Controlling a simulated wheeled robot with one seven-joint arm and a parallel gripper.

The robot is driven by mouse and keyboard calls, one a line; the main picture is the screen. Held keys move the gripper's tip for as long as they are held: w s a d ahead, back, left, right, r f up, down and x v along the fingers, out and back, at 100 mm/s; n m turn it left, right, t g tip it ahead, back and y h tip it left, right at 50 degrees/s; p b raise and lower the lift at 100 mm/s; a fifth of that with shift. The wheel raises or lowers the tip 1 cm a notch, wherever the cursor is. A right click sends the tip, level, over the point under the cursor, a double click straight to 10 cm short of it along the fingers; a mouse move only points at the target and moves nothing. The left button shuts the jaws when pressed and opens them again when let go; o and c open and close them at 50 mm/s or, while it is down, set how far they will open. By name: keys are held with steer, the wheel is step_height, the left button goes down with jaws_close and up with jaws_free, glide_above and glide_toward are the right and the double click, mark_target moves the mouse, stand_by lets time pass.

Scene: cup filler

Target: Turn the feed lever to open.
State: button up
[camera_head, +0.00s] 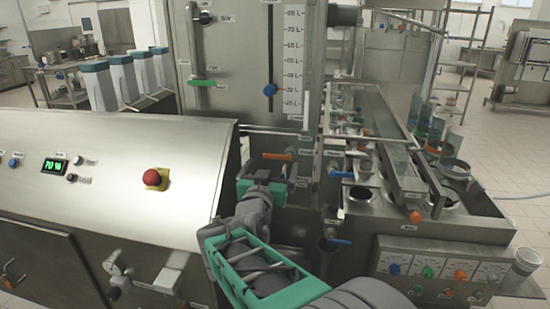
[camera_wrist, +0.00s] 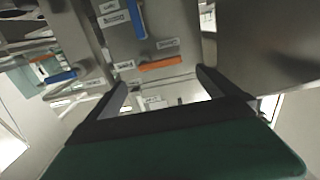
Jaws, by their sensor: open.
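An orange-handled lever (camera_head: 278,156) sits on the machine's front, just beyond my gripper (camera_head: 268,168). It also shows in the wrist view (camera_wrist: 160,63), lying nearly level below a small label. The label is too blurred to read, so I cannot confirm that this is the feed lever. My gripper's two fingers (camera_wrist: 163,82) are open and apart. The orange handle lies ahead of the gap between them in the wrist view. Nothing is held, and I cannot tell whether a finger touches the handle.
Blue-handled levers (camera_head: 340,173) (camera_head: 338,241) stand to the right. A green-handled lever (camera_head: 203,83) is on the upright panel. A red stop button (camera_head: 152,177) is on the left cabinet (camera_head: 110,215). A filler trough (camera_head: 400,160) and a cup (camera_head: 525,262) are at right.

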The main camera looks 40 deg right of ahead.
mark_target(277, 156)
steer(key=p+x, duration=0.1)
steer(key=x, duration=0.4)
steer(key=shift+w+d, duration=0.2)
steer(key=shift+d, duration=0.05)
steer(key=c, duration=2.1)
steer(key=shift+f, duration=0.1)
